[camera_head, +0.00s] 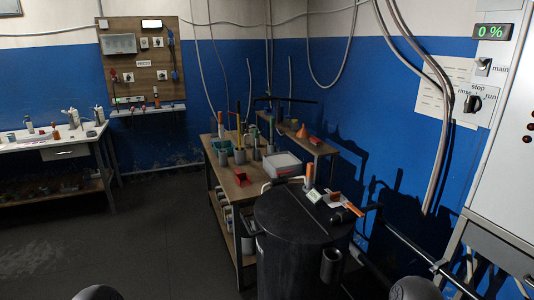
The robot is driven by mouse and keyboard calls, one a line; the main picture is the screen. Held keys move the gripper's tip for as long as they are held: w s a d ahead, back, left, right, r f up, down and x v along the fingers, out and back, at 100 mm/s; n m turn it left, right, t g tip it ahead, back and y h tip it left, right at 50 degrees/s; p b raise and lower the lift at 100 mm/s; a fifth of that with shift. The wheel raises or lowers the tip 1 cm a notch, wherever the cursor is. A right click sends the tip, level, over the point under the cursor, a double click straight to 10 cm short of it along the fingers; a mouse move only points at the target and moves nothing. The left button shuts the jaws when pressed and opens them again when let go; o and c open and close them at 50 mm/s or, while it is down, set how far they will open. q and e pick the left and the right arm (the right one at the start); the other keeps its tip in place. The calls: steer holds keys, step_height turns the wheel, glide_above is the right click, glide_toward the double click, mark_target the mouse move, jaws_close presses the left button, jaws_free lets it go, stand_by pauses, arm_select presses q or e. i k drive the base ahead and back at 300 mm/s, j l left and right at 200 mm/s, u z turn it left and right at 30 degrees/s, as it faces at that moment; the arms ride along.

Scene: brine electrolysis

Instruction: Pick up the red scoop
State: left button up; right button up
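A small red object (241,181), which looks like the red scoop, lies on the wooden bench (232,192) in the middle of the view. It is near the bench's left front part, left of a pale grey box (283,165). It is too small to make out its handle clearly. Neither of my grippers is in view. Only rounded grey parts, which look like my arms, show at the bottom edge, well apart from the red object.
A large black drum (290,235) stands in front of the bench's right side, with orange-handled items on its lid. Several containers and upright tools crowd the bench's back. An electrical cabinet (500,150) stands at right. The floor (150,240) at left is clear.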

mark_target(243, 179)
steer(key=i+l, duration=0.25)
steer(key=i+l+u, duration=0.1)
steer(key=i+l, duration=0.15)
steer(key=l, duration=0.2)
steer(key=i+l, duration=0.2)
steer(key=l, duration=0.15)
steer(key=i+l, duration=0.25)
steer(key=l, duration=0.15)
steer(key=k+j, duration=0.1)
steer(key=j, duration=0.35)
steer(key=k+j, duration=0.1)
steer(key=j, duration=0.35)
steer(key=k+j+u, duration=0.1)
steer(key=j, duration=0.35)
steer(key=i+j, duration=0.1)
steer(key=j, duration=0.35)
steer(key=i+j, duration=0.15)
steer(key=j, duration=0.25)
steer(key=i+j+u, duration=0.1)
steer(key=j, duration=0.35)
